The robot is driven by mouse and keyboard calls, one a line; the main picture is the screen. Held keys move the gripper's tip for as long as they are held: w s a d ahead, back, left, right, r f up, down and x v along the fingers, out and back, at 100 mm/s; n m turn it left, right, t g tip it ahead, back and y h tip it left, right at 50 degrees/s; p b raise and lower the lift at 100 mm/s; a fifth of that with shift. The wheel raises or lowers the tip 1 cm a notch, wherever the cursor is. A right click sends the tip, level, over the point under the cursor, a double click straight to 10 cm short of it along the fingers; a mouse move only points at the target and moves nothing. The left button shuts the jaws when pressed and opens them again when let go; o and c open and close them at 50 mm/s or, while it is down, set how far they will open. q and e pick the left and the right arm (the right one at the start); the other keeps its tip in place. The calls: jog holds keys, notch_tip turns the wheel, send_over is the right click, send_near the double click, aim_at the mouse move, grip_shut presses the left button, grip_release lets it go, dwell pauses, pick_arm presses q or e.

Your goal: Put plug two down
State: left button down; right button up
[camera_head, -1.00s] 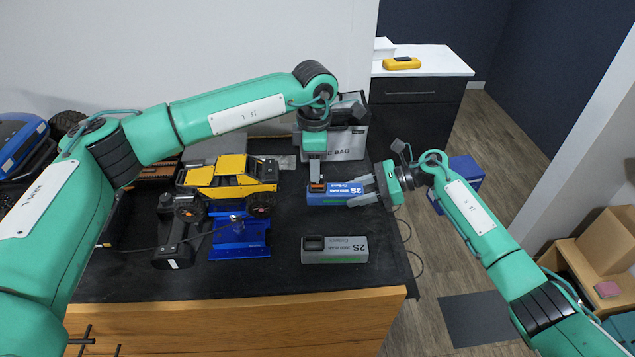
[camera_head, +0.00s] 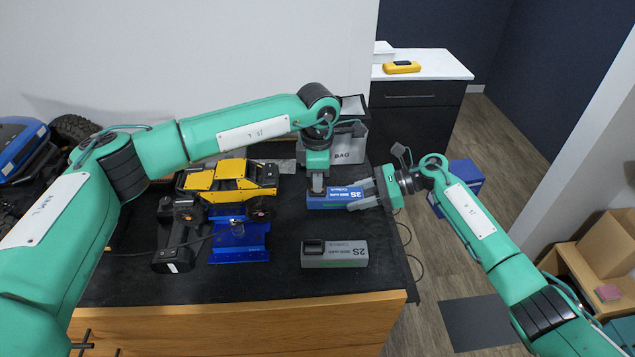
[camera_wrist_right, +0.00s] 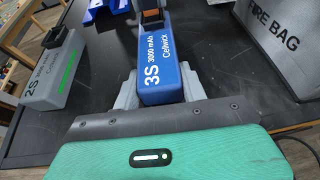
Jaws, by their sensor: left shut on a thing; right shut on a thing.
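The blue 3S battery pack (camera_head: 335,198) lies on the black bench mat; it also shows in the right wrist view (camera_wrist_right: 165,65). My right gripper (camera_head: 368,192) is shut on its right end, with a grey finger on each side. My left gripper (camera_head: 317,188) points down over the pack's left end. It is shut on a small orange plug (camera_wrist_right: 152,16), which shows at the top of the right wrist view and is mostly hidden in the head view. I cannot tell whether the plug touches the pack.
A grey 2S pack (camera_head: 335,254) lies in front. A yellow crawler (camera_head: 228,182) stands left above a blue stand (camera_head: 240,240), beside a dark handheld device (camera_head: 178,235) with a cable. A grey fire bag (camera_head: 350,145) stands behind. Bare mat lies front left.

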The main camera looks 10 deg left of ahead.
pick_arm(q)
notch_tip(320, 180, up, 9)
jog(key=shift+f, duration=0.15)
jog(key=s+a+r+m, duration=0.1)
jog(key=s+r+m, duration=0.15)
jog(key=s, duration=0.75)
jog(key=s+a+r+m, duration=0.15)
jog(key=s+r, duration=0.25)
jog(key=s, duration=0.6)
jog(key=f, duration=1.8)
jog(key=shift+s+a+f, duration=0.15)
jog(key=shift+s+f, duration=0.1)
jog(key=shift+s, duration=0.1)
jog(key=shift+f, duration=0.15)
jog(key=c, duration=1.4)
grip_release()
